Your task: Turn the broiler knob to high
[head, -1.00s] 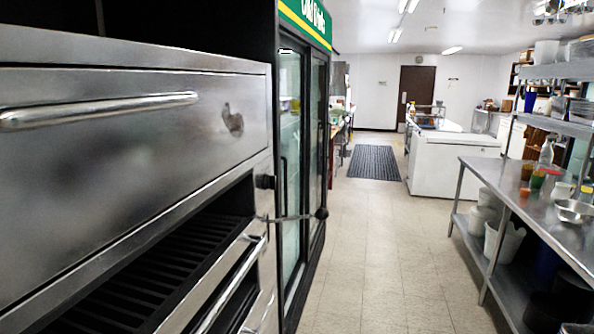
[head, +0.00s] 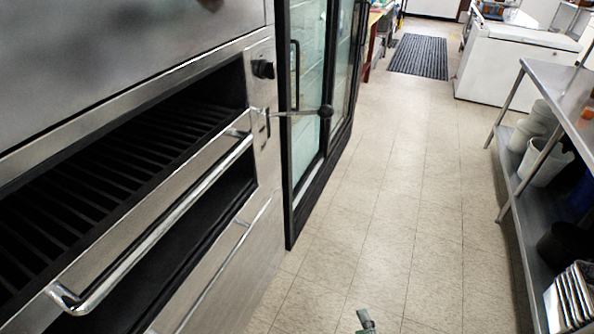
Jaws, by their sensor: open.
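The broiler (head: 150,190) is a stainless steel unit filling the left side of the head view. Its black knob (head: 263,69) sits on the narrow front panel, right of the dark grate opening. The knob's markings are too small to read. My gripper (head: 365,320) shows only partly at the bottom edge, low over the floor and well apart from the knob. It is open and nothing shows in it.
A lever with a black ball end (head: 326,111) juts out below the knob. A long handle (head: 165,235) crosses the broiler front. Glass-door fridges (head: 310,90) stand beyond. A steel table (head: 560,100) is at right. The tiled floor between is clear.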

